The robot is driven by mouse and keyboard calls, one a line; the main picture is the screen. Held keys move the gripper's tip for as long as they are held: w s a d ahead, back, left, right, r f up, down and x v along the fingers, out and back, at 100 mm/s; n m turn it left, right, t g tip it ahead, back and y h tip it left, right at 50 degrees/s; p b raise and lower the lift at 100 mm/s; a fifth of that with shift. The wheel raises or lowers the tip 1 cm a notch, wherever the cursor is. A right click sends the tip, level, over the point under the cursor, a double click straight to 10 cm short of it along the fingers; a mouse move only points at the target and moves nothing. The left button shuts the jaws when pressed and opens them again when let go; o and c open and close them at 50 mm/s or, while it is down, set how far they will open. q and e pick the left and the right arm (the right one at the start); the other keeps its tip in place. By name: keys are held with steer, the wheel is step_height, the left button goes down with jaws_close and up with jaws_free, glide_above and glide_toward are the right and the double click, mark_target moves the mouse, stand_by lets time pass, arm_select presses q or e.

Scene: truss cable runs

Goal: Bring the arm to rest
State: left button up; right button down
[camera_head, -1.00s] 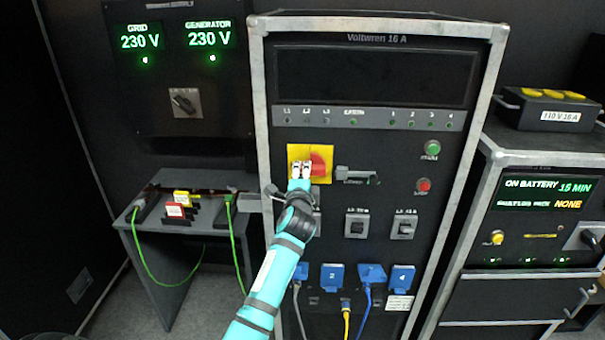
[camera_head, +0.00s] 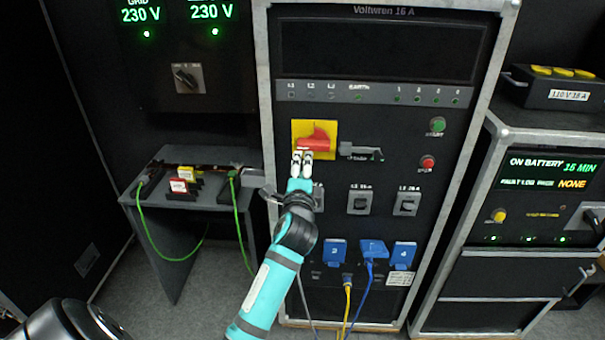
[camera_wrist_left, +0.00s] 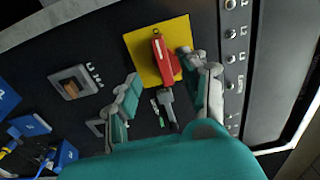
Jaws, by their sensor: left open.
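My left gripper (camera_head: 302,158) is at the lower edge of a yellow plate with a red rotary handle (camera_head: 316,141) on the black Voltwren cabinet (camera_head: 345,185). In the left wrist view my left gripper (camera_wrist_left: 168,90) has its two fingers spread wide, with nothing held between them. The red handle (camera_wrist_left: 166,60) and yellow plate (camera_wrist_left: 145,52) show beyond the fingers. The right fingertip looks close to the handle; I cannot tell whether it touches. In the head view the handle lies about level. My right gripper is in neither view.
A grey hasp-like part (camera_head: 358,152) sticks out right of the plate. Grey switches (camera_head: 360,200) and blue plugs (camera_head: 335,251) with cables lie below. A small table (camera_head: 168,220) with green cables stands left. The battery cabinet (camera_head: 540,190) stands right.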

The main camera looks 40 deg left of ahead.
arm_select(q)
steer(key=shift+v, duration=1.15)
steer(key=s+d+f+g+h, duration=0.1)
steer(key=d+f+g+h, duration=0.2)
steer(key=f, duration=1.3)
steer(key=s+d+f+g+h, duration=0.1)
steer(key=d+f+h, duration=0.3)
steer(key=f, duration=1.2)
steer(key=s+d+f+n+g+h+b, duration=0.1)
steer(key=s+d+f+n+g, duration=0.15)
steer(key=s+f, duration=0.6)
steer(key=s+d+f+n+g, duration=0.1)
steer(key=s+d+f+g, duration=0.15)
steer(key=s+f, duration=0.6)
steer(key=s+d+f+n+g, duration=0.1)
steer(key=s+f, duration=0.5)
steer(key=s, duration=0.4)
steer(key=s+f+n+g+h, duration=0.1)
steer(key=s+f+n+g, duration=0.1)
steer(key=s+f, duration=0.4)
steer(key=s+d+f+n+g+b, duration=0.1)
steer(key=s+f, duration=0.5)
steer(key=s, duration=0.9)
steer(key=shift+d+f+n+g+h, duration=0.15)
steer(key=shift+d+n+g+h, duration=0.2)
steer(key=shift+n+g, duration=0.35)
